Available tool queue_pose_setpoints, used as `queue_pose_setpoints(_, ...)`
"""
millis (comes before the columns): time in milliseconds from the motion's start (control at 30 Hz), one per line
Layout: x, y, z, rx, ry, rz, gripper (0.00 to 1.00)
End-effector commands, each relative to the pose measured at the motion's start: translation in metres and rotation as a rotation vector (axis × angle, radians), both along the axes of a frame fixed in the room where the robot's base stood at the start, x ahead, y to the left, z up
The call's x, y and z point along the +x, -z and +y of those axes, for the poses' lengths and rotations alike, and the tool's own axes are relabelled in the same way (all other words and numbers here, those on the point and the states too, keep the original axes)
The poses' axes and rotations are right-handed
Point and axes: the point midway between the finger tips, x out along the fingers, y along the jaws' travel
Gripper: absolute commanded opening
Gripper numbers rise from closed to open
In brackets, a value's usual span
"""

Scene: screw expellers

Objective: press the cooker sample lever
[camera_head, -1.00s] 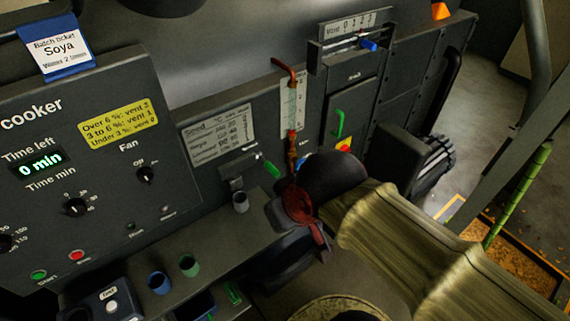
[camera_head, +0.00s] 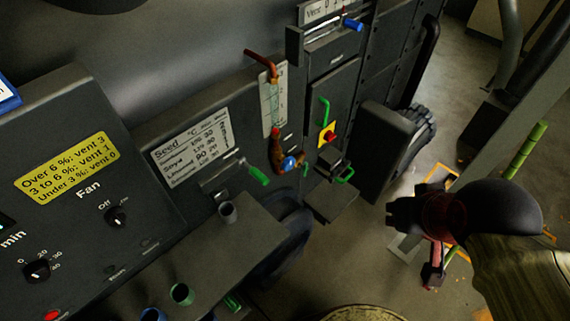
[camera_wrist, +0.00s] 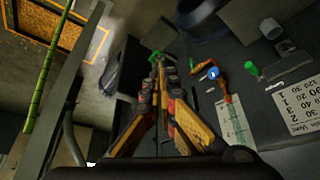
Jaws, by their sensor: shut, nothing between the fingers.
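A short lever with a green grip (camera_head: 258,175) sticks out of the cooker front below the seed chart; it seems to be the sample lever. A small grey cup (camera_head: 228,212) stands below it. In the wrist view the green grip (camera_wrist: 252,68) is at the right, well off the line of my fingers. My gripper (camera_head: 394,212) is at the right of the head view, apart from the cooker and clear of the lever. In the wrist view its fingers (camera_wrist: 164,68) come together, empty.
A pipe with a blue knob (camera_head: 290,163) and a sight gauge (camera_head: 273,100) are right of the lever. Another green handle (camera_head: 346,175) is by a small ledge. A shelf (camera_head: 250,240) holds cups. A dark box (camera_head: 385,140) juts out, with open floor beyond.

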Motion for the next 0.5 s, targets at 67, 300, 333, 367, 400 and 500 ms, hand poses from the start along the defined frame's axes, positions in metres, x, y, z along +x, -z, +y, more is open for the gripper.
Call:
queue_pose_setpoints(67, 0.0, 0.0, 0.0, 0.0, 0.0, 0.0, 0.0)
queue_pose_setpoints(300, 0.001, -0.001, 0.0, -0.001, -0.002, 0.0, 0.0)
queue_pose_setpoints(333, 0.002, -0.001, 0.0, -0.005, -0.004, -0.001, 0.0)
queue_pose_setpoints(367, 0.005, -0.003, -0.001, -0.011, -0.009, -0.002, 0.0)
queue_pose_setpoints(400, 0.011, -0.006, -0.002, -0.023, -0.019, -0.007, 0.0)
queue_pose_setpoints(500, 0.04, -0.018, -0.006, -0.088, -0.075, -0.025, 0.0)
